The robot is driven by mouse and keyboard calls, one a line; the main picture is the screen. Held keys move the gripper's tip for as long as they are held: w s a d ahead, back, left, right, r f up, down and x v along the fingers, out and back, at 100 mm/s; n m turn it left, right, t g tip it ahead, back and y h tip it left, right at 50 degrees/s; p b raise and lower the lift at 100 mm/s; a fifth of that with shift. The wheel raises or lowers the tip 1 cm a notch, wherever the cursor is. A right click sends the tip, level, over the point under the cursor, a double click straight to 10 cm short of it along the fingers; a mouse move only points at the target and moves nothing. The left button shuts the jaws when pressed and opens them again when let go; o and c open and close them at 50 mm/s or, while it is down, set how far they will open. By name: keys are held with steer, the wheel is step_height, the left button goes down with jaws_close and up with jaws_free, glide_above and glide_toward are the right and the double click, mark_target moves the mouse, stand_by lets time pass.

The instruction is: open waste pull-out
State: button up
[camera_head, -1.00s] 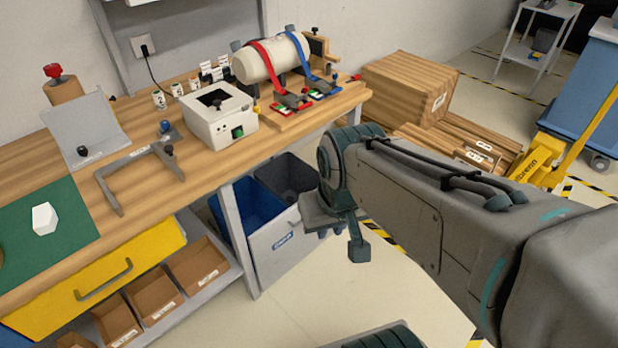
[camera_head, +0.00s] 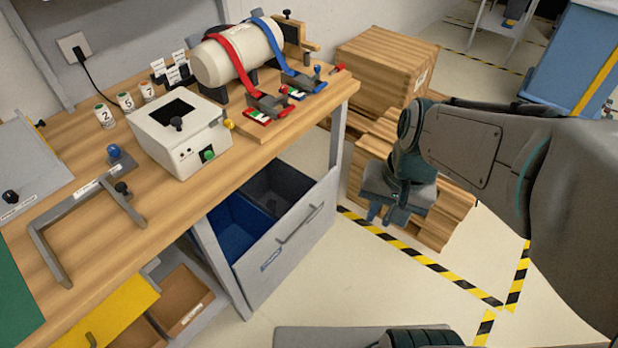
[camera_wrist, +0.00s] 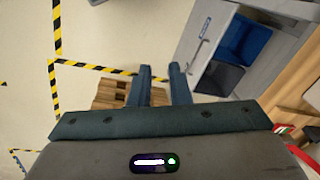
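The waste pull-out (camera_head: 262,262) is a grey-fronted drawer under the right end of the workbench. It stands partly out, and a blue bin (camera_head: 238,228) and a dark grey bin (camera_head: 280,190) show inside it. Its bar handle (camera_head: 300,224) is on the front. My gripper (camera_head: 385,216) is to the right of the pull-out, apart from it, pointing down with nothing between its fingers. In the wrist view the two fingers (camera_wrist: 160,84) are apart, and the pull-out's front (camera_wrist: 204,45) is to their right with the blue bin (camera_wrist: 246,50) behind it.
The wooden workbench (camera_head: 190,205) carries a white box (camera_head: 180,140) and a strapped cylinder (camera_head: 225,62). A yellow drawer (camera_head: 110,305) and an open brown bin (camera_head: 185,300) are at lower left. Wooden crates (camera_head: 385,65) stand behind my gripper.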

steer(key=w+a+f+m+g+y+b, duration=0.2)
steer(key=w+a+f+m+y+b, duration=0.15)
steer(key=f, duration=0.45)
steer(key=w+a+f+m+g+y+b, duration=0.2)
steer(key=f+m+b, duration=0.25)
steer(key=f, duration=0.35)
steer(key=m+t+y+b, duration=0.9)
steer(key=m+t+b, duration=0.85)
steer(key=m, duration=1.55)
glide_toward(302, 223)
steer(key=shift+g, duration=0.95)
steer(key=b+x, duration=0.4)
steer(key=x, duration=0.5)
steer(key=shift+w+r, duration=0.25)
steer(key=shift+w, duration=0.15)
jaws_close()
